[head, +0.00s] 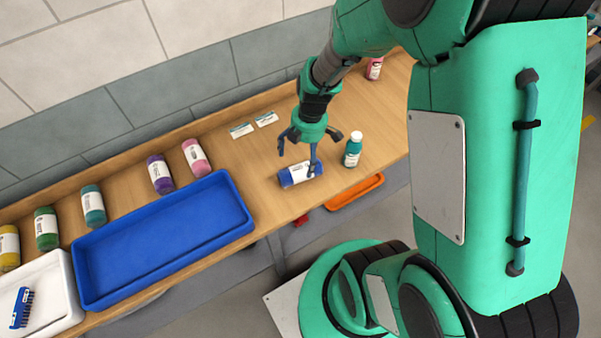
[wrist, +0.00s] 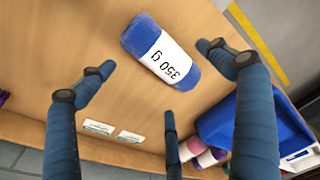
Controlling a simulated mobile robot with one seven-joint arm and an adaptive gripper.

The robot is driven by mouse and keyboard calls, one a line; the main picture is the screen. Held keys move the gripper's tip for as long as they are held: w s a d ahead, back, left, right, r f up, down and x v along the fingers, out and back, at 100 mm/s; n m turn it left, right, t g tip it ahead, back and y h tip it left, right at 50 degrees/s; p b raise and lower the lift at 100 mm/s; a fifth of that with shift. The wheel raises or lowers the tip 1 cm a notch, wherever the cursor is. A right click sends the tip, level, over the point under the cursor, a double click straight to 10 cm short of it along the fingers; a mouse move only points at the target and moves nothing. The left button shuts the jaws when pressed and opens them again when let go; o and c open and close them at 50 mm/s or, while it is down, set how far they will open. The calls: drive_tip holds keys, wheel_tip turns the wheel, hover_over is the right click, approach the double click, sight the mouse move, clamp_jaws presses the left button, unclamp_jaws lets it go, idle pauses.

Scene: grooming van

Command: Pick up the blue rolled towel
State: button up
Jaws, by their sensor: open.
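The blue rolled towel (head: 286,179) lies on its side on the wooden counter, with a white label around its middle. In the wrist view the towel (wrist: 144,33) lies at a slant, upper middle, its label reading "350 g". My gripper (head: 306,155) is above the towel in the head view, and one finger hides part of the towel's right end.
A teal bottle (head: 353,150) stands close right of the towel. A blue tray (head: 160,240) lies to the left, with several bottles behind it. Two small cards (head: 241,129) lie behind the towel. An orange tray (head: 355,191) sits below the counter's front edge.

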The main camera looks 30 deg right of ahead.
sight(300, 165)
drive_tip(key=shift+a+f, duration=0.15)
drive_tip(key=shift+f, duration=0.95)
drive_tip(key=shift+f, duration=0.1)
drive_tip(key=shift+w+a+f+b, duration=0.15)
drive_tip(key=shift+f+b, duration=0.1)
drive_tip(key=shift+f, duration=1)
drive_tip(key=shift+w+a+f+b, duration=0.1)
drive_tip(key=shift+f+b, duration=0.15)
drive_tip(key=shift+f, duration=1)
drive_tip(key=shift+s, duration=0.1)
drive_tip(key=c, duration=1.3)
